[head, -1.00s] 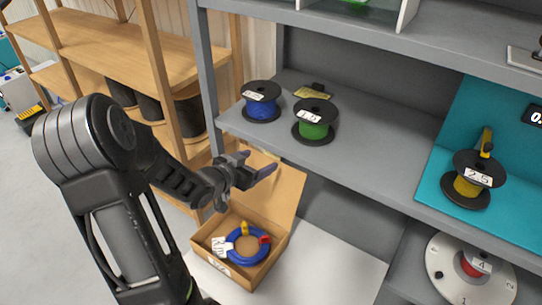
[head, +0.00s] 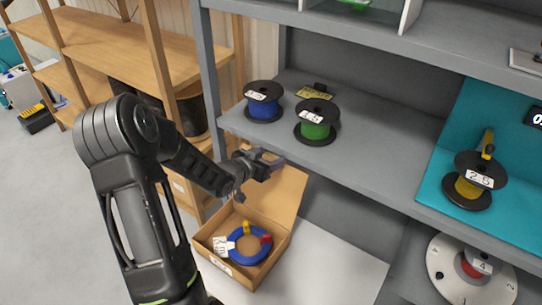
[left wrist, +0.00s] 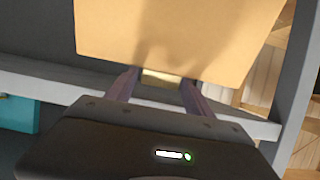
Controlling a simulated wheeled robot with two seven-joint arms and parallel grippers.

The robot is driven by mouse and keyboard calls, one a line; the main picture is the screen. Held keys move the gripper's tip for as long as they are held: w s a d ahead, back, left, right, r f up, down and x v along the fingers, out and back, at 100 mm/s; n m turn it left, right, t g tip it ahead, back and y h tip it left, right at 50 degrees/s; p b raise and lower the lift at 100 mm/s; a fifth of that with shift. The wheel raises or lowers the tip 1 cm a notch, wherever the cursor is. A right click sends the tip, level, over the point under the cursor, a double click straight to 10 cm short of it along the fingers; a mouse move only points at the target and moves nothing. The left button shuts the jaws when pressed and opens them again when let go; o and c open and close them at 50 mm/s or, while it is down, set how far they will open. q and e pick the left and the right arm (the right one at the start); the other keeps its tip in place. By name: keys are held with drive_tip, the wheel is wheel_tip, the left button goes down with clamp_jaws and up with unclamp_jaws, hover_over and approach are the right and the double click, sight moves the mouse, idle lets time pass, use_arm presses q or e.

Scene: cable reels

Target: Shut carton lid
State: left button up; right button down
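The cardboard carton (head: 271,270) stands open on a white surface, its lid (head: 286,197) raised at the back. A blue cable coil (head: 236,254) with a white tag lies inside. My left gripper (head: 271,159) is at the lid's top edge, open, with nothing seen between its fingers. In the left wrist view, the lid (left wrist: 175,35) fills the upper middle, just beyond the open left gripper's (left wrist: 160,78) fingertips. Whether they touch it I cannot tell. My right gripper is not in view.
A grey shelf (head: 385,148) is close to my left gripper, with a blue reel (head: 264,106) and a green reel (head: 315,128) near its edge. A yellow reel (head: 470,190) stands on a teal panel at right. A wooden rack (head: 110,45) is at left.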

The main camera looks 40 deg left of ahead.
use_arm(q)
clamp_jaws()
idle(0.4)
